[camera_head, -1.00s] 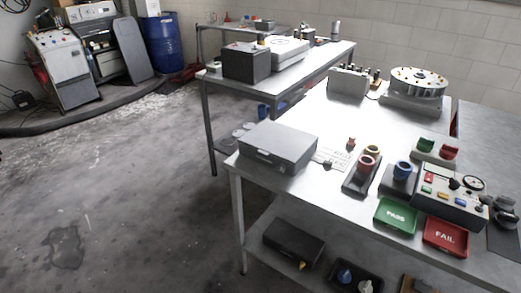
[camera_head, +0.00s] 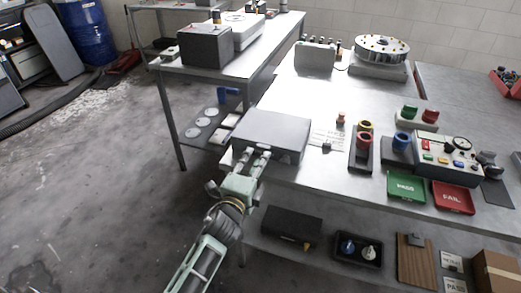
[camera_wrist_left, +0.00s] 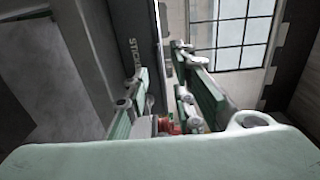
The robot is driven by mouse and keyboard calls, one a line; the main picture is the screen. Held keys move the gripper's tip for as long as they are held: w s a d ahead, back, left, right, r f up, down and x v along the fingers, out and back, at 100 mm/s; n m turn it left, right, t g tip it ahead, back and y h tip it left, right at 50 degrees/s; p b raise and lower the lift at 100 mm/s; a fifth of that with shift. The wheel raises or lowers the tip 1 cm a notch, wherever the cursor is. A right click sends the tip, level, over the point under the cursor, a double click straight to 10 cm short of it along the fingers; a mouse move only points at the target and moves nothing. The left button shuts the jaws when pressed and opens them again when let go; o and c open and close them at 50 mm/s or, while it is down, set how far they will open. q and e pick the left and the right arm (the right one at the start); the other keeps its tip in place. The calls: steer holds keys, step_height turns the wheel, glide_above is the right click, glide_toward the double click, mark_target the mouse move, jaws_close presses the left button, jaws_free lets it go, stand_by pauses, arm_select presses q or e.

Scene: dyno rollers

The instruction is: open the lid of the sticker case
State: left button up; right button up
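The sticker case is a flat grey box (camera_head: 272,128) at the near left corner of the workbench in the head view, with its lid down. In the left wrist view its dark side (camera_wrist_left: 118,35) bears lettering that starts "STICK". My left gripper (camera_head: 256,157) is at the case's front face, fingers pointing at it; they hide part of that face. In the left wrist view the two fingers of my left gripper (camera_wrist_left: 164,75) stand apart with a gap and nothing held between them. Whether they touch the case I cannot tell. My right gripper is not in view.
To the right of the case on the workbench (camera_head: 305,185) are cups in a dark stand (camera_head: 362,150), a green PASS tray (camera_head: 406,188), a red FAIL tray (camera_head: 453,198) and a control box (camera_head: 447,157). A lower shelf holds a dark case (camera_head: 291,227). Open floor lies left.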

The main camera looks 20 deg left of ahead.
mark_target(263, 148)
arm_select(q)
steer(key=w, duration=0.4)
steer(key=shift+w+f, duration=0.1)
steer(key=shift+w, duration=0.4)
steer(key=c, duration=0.5)
jaws_close()
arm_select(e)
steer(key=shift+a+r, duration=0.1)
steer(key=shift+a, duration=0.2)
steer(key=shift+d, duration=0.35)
